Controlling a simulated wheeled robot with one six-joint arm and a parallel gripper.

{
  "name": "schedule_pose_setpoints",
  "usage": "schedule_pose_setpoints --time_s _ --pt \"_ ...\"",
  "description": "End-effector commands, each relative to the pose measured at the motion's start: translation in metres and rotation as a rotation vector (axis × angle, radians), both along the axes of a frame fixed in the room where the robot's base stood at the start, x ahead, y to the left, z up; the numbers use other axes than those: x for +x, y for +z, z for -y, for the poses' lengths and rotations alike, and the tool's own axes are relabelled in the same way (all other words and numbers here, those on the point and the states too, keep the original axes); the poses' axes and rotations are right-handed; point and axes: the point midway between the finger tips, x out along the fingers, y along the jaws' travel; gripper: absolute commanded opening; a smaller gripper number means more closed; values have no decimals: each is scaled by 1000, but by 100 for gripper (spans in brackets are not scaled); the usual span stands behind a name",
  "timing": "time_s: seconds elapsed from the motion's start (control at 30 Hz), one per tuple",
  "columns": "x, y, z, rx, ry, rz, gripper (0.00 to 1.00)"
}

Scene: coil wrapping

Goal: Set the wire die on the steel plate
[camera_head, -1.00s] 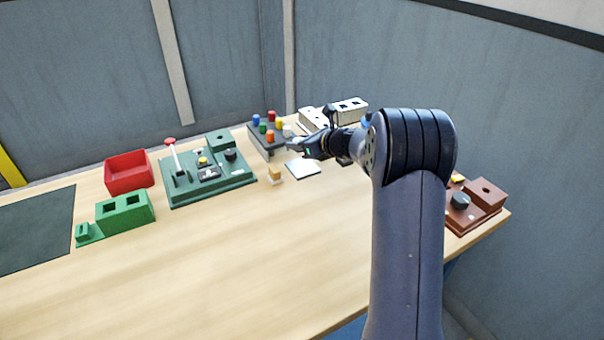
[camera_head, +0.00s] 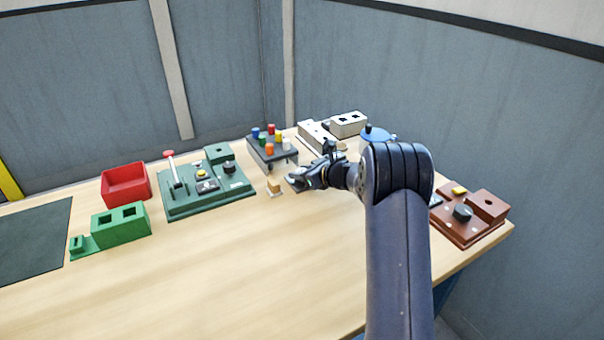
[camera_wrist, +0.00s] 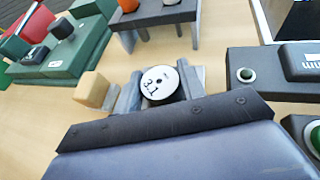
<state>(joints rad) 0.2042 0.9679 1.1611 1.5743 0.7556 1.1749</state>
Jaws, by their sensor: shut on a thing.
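The wire die is a white disc (camera_wrist: 160,83) marked "3.1" with a dark rim in the wrist view. My gripper (camera_wrist: 158,90) is shut on it, with one grey finger on each side. In the head view my gripper (camera_head: 297,182) is low over the table, right of a small tan block (camera_head: 274,187), and the die cannot be made out there. The steel plate is hidden behind my gripper in the head view. I cannot tell whether the die touches it.
A dark rack with coloured pegs (camera_head: 272,151) stands just behind my gripper. A green machine (camera_head: 207,190), green block (camera_head: 121,225) and red bin (camera_head: 126,184) are to the left. White blocks (camera_head: 348,124) are behind; a brown fixture (camera_head: 468,220) is right. The front table is clear.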

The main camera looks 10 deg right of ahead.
Motion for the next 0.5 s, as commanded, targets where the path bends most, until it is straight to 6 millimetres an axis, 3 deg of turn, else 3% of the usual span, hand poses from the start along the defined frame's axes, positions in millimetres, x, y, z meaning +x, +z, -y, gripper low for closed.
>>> schedule_pose_setpoints --time_s 0.37,0.4,0.5 --pt "0 -5 0 0 0 2 7" --pt "0 -5 0 1 0 1 40" --pt "0 -4 0 1 0 1 48"
